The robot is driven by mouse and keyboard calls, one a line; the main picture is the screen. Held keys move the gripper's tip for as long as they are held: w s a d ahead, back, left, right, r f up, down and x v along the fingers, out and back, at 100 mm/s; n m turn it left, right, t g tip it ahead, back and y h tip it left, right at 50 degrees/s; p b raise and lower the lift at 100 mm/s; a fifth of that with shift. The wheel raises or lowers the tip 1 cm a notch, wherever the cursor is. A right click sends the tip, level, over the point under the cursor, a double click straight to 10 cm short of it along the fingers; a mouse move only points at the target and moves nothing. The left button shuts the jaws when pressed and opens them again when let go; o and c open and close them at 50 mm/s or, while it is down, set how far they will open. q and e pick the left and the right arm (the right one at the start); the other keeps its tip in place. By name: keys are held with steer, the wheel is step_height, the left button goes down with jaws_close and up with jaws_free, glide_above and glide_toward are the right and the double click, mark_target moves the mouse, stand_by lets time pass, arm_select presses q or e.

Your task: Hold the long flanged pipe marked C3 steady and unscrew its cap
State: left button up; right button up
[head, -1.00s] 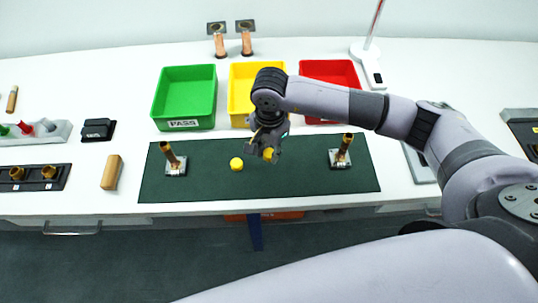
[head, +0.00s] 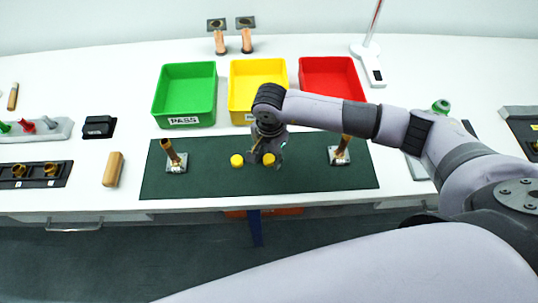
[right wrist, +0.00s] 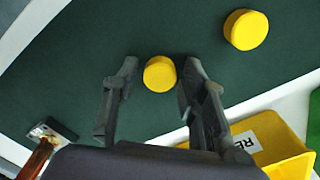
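Two flanged pipes stand on the dark green mat (head: 215,188), a left one (head: 175,158) and a right one (head: 341,150). Both lean a little and show no yellow cap on top. I cannot read a C3 mark on either. Two yellow caps lie between them, a left cap (head: 237,160) and a right cap (head: 268,159). My right gripper (head: 264,156) is low over the right cap. In the right wrist view its fingers (right wrist: 155,82) are apart, with the right cap (right wrist: 160,73) between their tips and a gap on one side. My left gripper is out of view.
Green (head: 158,108), yellow (head: 234,113) and red (head: 354,84) bins stand behind the mat. Two more copper pipes (head: 220,43) stand at the back. A tan block (head: 113,169) and a dark rack (head: 35,184) are at left. The mat's front strip is clear.

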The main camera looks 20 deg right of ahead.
mark_target(269, 158)
steer(key=shift+o, duration=0.2)
steer(key=shift+r+p, duration=0.25)
steer(key=shift+p, duration=0.05)
steer(key=shift+r+b, duration=0.3)
steer(key=shift+r, duration=0.05)
step_height(269, 158, up, 11)
steer(key=b, duration=0.3)
steer(key=shift+s, duration=0.1)
